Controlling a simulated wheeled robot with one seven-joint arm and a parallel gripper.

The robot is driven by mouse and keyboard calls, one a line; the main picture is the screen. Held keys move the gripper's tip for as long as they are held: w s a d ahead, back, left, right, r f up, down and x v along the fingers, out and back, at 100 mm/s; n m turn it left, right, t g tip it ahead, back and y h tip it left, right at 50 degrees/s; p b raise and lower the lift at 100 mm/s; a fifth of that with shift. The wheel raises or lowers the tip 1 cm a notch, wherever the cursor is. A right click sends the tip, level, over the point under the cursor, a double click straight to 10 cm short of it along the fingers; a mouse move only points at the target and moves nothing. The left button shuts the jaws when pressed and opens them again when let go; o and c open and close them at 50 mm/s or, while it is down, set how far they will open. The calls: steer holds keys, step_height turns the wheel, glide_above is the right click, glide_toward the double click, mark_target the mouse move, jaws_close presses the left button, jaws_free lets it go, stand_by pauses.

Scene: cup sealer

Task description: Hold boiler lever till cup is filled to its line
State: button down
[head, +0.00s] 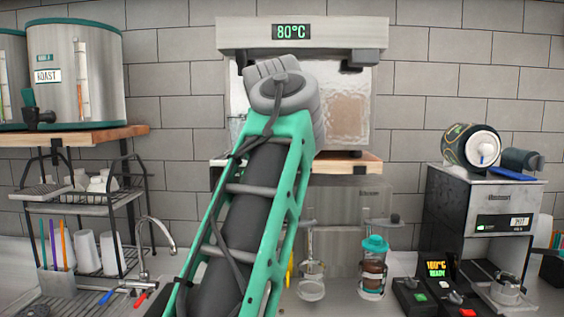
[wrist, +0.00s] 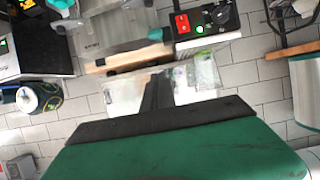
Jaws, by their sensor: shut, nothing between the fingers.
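The steel unit with the 80°C display (head: 291,32), which looks like the boiler, is on the back wall above a translucent tank (head: 345,105). My arm covers its left and lower middle part, and I cannot make out its lever. In the wrist view, my gripper (wrist: 157,76) is shut and empty, with its dark fingers in front of the translucent tank (wrist: 203,72). In the head view the gripper is hidden behind my arm. No cup with a fill line can be made out; white cups (head: 86,248) stand on the rack at the left.
A wooden shelf (head: 345,163) is below the tank. A steel urn (head: 75,75) with a tap stands at the left above the wire rack (head: 85,205). A curved faucet (head: 155,225) is lower left. A glass jar with a teal lid (head: 374,265) and the sealer (head: 485,220) are at the right.

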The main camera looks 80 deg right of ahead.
steer(key=p+x, duration=0.1)
steer(key=x, duration=0.9)
steer(key=f, duration=0.1)
steer(key=f+b, duration=0.1)
steer(key=f, duration=0.1)
steer(key=shift+s+a, duration=0.1)
steer(key=shift+a, duration=0.2)
steer(key=shift+a+f, duration=0.2)
steer(key=shift+a, duration=0.05)
steer(key=shift+d+f, duration=0.15)
steer(key=shift+f, duration=0.1)
steer(key=shift+b, duration=0.3)
